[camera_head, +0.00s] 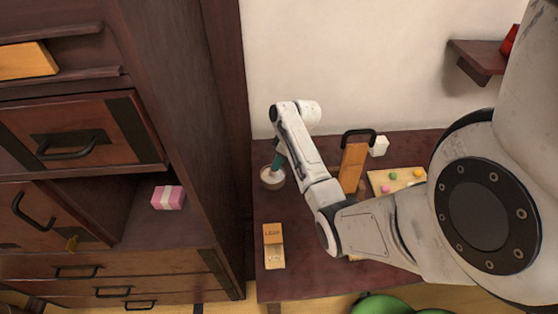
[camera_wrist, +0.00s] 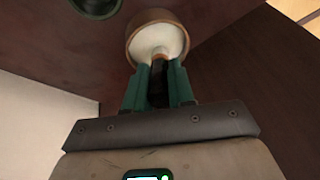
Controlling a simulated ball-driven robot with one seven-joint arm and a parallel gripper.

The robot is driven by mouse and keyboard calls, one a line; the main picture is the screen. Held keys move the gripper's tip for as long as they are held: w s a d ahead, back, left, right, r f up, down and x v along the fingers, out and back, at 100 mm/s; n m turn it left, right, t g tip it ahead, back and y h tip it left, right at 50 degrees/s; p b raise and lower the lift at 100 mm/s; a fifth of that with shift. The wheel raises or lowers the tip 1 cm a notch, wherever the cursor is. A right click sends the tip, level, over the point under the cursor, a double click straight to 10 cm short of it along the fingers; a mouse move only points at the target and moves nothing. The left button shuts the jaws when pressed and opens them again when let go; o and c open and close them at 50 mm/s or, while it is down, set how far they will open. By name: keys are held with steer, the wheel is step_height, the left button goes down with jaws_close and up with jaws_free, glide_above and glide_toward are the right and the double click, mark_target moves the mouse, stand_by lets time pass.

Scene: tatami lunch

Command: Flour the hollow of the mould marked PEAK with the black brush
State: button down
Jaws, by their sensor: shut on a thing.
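My gripper (camera_head: 278,163) is at the left of the dark table, fingers pointing down. In the wrist view its teal fingers (camera_wrist: 158,88) are shut on a black handle, the black brush (camera_wrist: 158,72). The brush's lower end is in or over a round bowl (camera_head: 272,184) with pale, flour-like contents; its rim also shows in the wrist view (camera_wrist: 133,45). I cannot tell how deep the brush reaches. A wooden mould (camera_head: 273,236) lies at the table's front left, with lettering that looks like LEAF. No mould legibly marked PEAK shows; my arm hides part of the table.
An orange-brown upright block (camera_head: 352,167), a black handle-like loop (camera_head: 358,134), a white cube (camera_head: 379,146) and a board (camera_head: 412,174) with small coloured balls stand at the back right. A tall dark cabinet (camera_head: 222,150) borders the table's left. Bare table surrounds the LEAF mould.

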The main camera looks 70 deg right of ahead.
steer(key=shift+f, duration=0.1)
stand_by(0.3)
steer(key=shift+r+p, duration=3.05)
steer(key=shift+r, duration=0.5)
